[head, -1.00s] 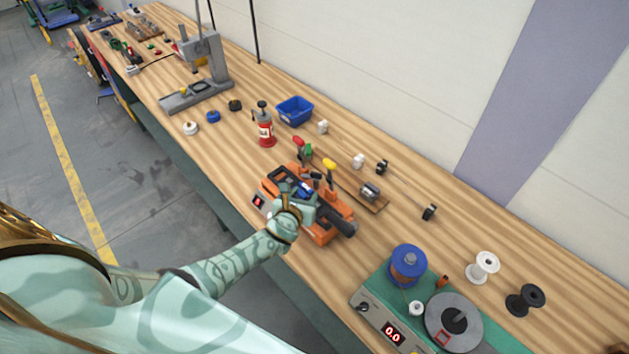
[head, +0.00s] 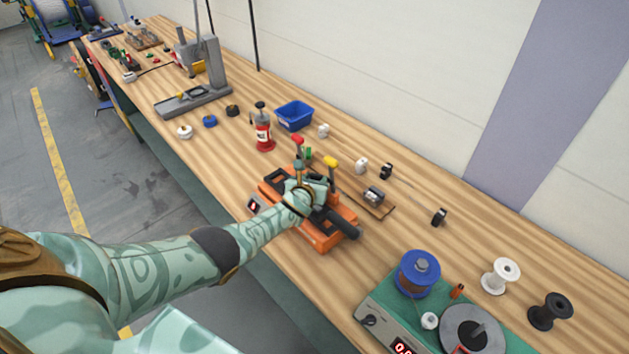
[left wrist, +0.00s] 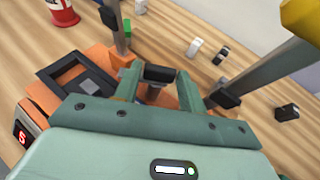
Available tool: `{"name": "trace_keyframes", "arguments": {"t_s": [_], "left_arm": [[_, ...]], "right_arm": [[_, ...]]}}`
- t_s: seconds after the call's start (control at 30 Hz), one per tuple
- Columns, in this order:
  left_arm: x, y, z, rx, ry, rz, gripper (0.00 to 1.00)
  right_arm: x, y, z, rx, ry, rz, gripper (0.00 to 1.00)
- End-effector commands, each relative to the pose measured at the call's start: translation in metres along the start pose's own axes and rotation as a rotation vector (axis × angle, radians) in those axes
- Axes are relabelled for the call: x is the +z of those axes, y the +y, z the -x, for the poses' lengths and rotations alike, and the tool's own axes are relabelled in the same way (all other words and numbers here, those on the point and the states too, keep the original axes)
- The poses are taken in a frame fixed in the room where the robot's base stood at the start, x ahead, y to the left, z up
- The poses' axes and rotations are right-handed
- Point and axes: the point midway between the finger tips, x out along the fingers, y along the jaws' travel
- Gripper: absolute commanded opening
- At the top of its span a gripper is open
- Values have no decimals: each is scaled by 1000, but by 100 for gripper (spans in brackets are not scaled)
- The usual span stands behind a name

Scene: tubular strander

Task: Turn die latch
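The orange bench machine (head: 322,240) stands on the wooden bench, with a red-knobbed lever (head: 297,140), a yellow-knobbed lever (head: 331,163) and a dark frame on top. My left gripper (head: 312,187) is over its middle, between the two levers, and hides part of it. In the left wrist view, the left gripper's two fingers (left wrist: 158,88) are apart, with a small dark block (left wrist: 158,73) on a short stem between their tips. I cannot tell whether they touch the block. No part is clearly recognisable as the die latch. My right gripper is out of view.
Behind the machine are a small wooden board (head: 365,203), a blue bin (head: 294,114) and a red bottle (head: 263,138). A green unit with a blue spool (head: 418,274) stands at front right, near white and black spools. A grey press stand (head: 205,95) is farther left.

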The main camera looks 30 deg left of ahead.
Motion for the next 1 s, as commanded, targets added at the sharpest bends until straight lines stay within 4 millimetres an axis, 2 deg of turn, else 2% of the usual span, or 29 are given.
{"name": "trace_keyframes", "arguments": {"t_s": [0.03, 0.1, 0.43, 0.7, 0.73, 1.0], "left_arm": [[0, 0, 0, 0, 0, 0, 26], [0, 0, 0, 0, 0, 0, 13], [0, -4, 0, 115, 1, 49, 14], [-1, -3, 0, 123, 2, 50, 14], [-1, -3, 0, 123, 2, 50, 45], [-1, -3, 0, 122, 1, 50, 45]], "right_arm": [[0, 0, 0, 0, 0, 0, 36], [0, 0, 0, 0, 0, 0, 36], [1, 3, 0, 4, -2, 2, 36], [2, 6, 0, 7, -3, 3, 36], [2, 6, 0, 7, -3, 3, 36], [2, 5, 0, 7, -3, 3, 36]]}}
